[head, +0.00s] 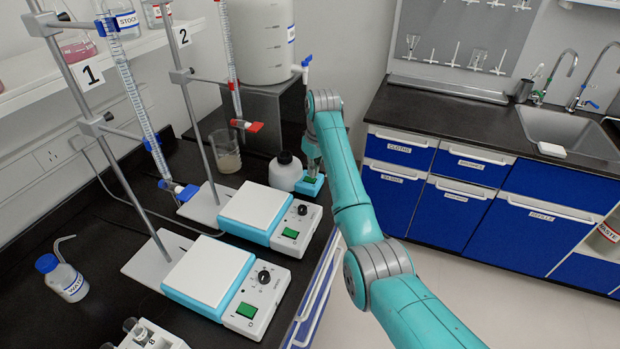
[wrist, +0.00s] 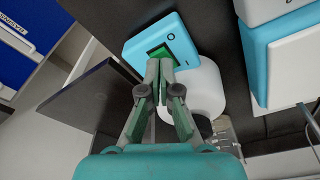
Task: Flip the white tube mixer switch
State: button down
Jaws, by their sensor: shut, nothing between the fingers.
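The white tube mixer (head: 284,172) stands on the black bench behind the two hot plates, with a rounded white body, a black top and a teal front part. Its green switch (head: 309,179) is on the teal part, partly behind my gripper (head: 314,166). In the wrist view the mixer's white body (wrist: 207,92) is to the right of my gripper (wrist: 160,65). The green switch (wrist: 157,50) shows just beyond the shut, empty fingertips, which overlap its lower edge. I cannot tell if they touch it. The switch's exact tilt is unclear.
Two teal-and-white stirrer plates (head: 210,272) (head: 262,209) with green switches stand nearer. A beaker (head: 225,152) and burette stands are to the left of the mixer. A dark stand (head: 245,108) with a large white container (head: 262,40) is behind it. The floor gap lies right.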

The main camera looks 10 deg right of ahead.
jog(key=shift+f, duration=0.75)
dwell(0.4)
jog(key=shift+r, duration=3.55)
